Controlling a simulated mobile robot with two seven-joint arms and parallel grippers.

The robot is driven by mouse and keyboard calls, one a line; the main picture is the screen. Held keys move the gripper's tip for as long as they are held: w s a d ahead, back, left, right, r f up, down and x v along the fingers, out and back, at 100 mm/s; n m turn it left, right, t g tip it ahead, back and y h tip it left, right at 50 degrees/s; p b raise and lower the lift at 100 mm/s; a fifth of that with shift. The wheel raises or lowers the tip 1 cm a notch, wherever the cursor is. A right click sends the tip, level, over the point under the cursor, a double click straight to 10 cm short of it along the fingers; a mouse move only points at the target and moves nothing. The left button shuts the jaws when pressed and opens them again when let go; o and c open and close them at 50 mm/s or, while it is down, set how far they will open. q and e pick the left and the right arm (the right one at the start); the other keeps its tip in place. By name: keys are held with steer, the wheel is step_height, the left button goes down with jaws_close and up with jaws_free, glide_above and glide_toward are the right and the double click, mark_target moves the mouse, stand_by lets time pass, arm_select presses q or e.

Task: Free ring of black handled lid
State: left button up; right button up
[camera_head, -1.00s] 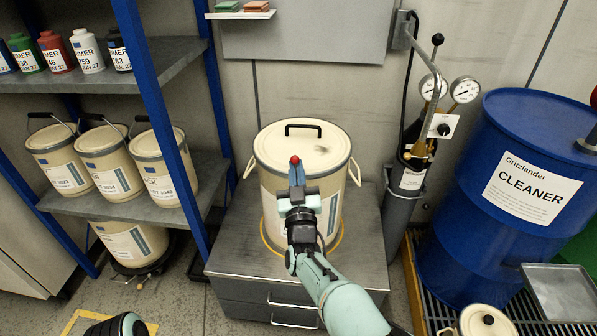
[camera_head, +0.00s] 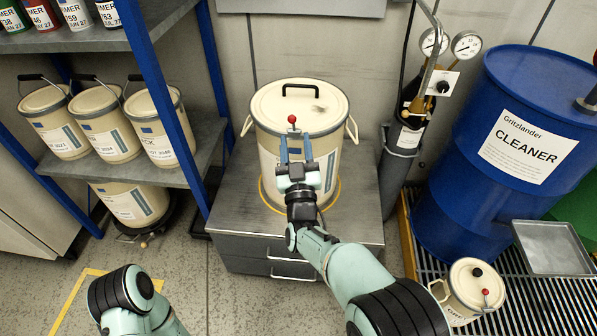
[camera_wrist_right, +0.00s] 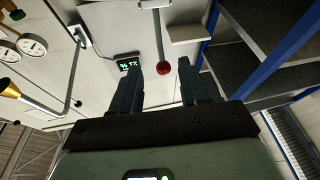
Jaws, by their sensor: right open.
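The black-handled lid (camera_head: 322,112) sits on a large cream drum (camera_head: 275,150) on a grey cabinet. Its black handle (camera_head: 300,88) is upright. A grey ring (camera_head: 262,126) runs around the lid's edge. A red ball knob (camera_head: 292,119) shows at the ring's front. My right gripper (camera_head: 296,145) is open and empty in front of the drum, its fingertips just short of the knob. In the right wrist view the red knob (camera_wrist_right: 163,68) on a pale rod appears between the two fingers. My left arm shows at the bottom left, but its gripper is out of view.
A blue cleaner drum (camera_head: 500,150) stands right on a grating, with a small lidded container (camera_head: 468,290) and a grey tray (camera_head: 553,248). A gas cylinder with gauges (camera_head: 466,45) is right of the cream drum. Shelves (camera_head: 195,178) with pails are left.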

arm_select(q)
steer(key=w+r, duration=0.1)
steer(key=w+r+t+p, duration=0.1)
steer(key=shift+w+d, duration=0.2)
steer(key=shift+w, duration=0.2)
arm_select(e)
steer(key=v, duration=0.8)
steer(key=shift+s, duration=0.35)
steer(key=shift+f, duration=0.1)
